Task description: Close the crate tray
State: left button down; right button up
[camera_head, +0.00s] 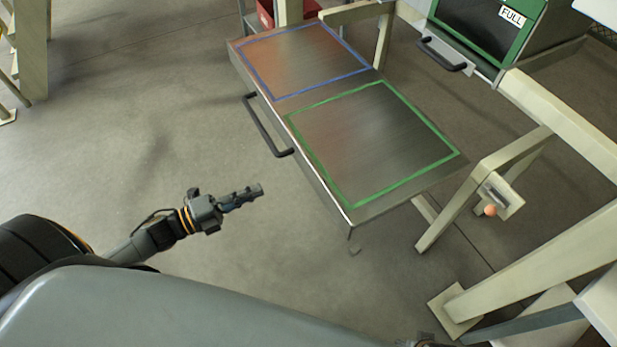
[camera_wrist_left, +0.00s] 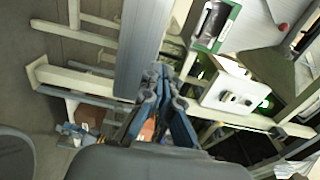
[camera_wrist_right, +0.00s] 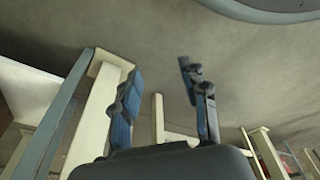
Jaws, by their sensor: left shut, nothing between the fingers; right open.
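The crate tray (camera_head: 372,142) is a flat metal tray in the head view, pulled out from the frame. It has a blue outlined square and a green outlined square, both empty. A black bar handle (camera_head: 266,127) runs along its near left edge. My left gripper (camera_head: 255,191) is shut and empty, left of the tray's front edge and apart from the handle. Its closed fingers also show in the left wrist view (camera_wrist_left: 162,75).
Cream frame legs (camera_head: 480,190) stand right of the tray, with a small orange knob (camera_head: 490,210) on a bracket. A green-edged bin marked FULL (camera_head: 490,28) is at the upper right. A red box (camera_head: 267,14) is behind the tray. The floor (camera_head: 130,110) at left is clear.

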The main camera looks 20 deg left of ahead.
aim_at(310, 167)
pick_arm(q)
jog(key=x, duration=1.2)
jog(key=shift+w+b, duration=0.25)
jog(key=shift+b, duration=0.05)
jog(key=shift+w+d, duration=0.1)
pick_arm(e)
jog(key=shift+w+a+r, duration=0.1)
jog(key=shift+w+r, duration=0.2)
jog(key=shift+r, duration=0.2)
jog(key=shift+w+r, duration=0.25)
jog(key=shift+r, duration=0.25)
